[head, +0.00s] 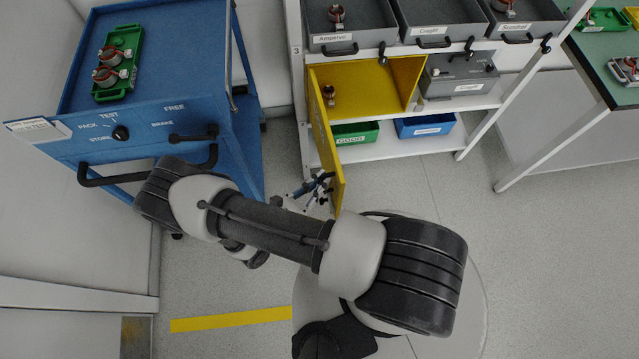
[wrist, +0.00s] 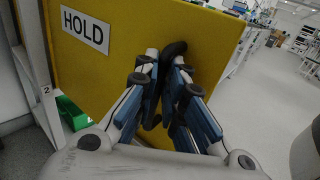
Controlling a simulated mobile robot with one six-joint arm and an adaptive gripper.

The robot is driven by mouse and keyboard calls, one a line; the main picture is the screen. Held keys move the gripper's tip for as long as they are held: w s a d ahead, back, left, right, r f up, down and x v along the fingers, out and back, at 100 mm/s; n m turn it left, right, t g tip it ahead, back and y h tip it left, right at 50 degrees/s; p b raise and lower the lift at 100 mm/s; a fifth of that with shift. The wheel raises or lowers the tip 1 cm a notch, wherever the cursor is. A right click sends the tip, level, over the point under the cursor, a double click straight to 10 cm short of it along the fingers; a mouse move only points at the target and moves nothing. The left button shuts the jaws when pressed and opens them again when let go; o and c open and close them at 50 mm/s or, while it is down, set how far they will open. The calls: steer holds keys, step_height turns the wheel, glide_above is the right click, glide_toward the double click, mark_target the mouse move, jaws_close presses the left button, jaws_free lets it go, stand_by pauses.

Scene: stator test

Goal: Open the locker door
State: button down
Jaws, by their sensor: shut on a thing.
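The yellow locker door (head: 324,135) stands swung open, away from the yellow locker compartment (head: 375,85), whose inside is visible. In the wrist view the door's outer face (wrist: 110,75) fills the middle and carries a white HOLD label (wrist: 85,28). My gripper (head: 322,186) is at the outer side of the door near its free end. In the wrist view my gripper (wrist: 166,80) is shut on the black door handle (wrist: 174,48); the fingers hide part of it. A small copper-coloured part (head: 330,94) stands inside the locker.
A blue cart (head: 165,50) with a green tray (head: 118,62) stands left of the door. Green (head: 355,134) and blue (head: 425,126) bins sit on the shelf below the locker. The floor right of the door is clear.

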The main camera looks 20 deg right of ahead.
steer(key=shift+w+a+r+t, duration=0.3)
steer(key=shift+w+r, duration=0.15)
steer(key=shift+w, duration=0.05)
steer(key=c, duration=1.7)
jaws_free()
steer(key=shift+w+d, duration=0.1)
steer(key=shift+w, duration=0.05)
steer(key=v, duration=1.2)
steer(key=shift+f, duration=0.2)
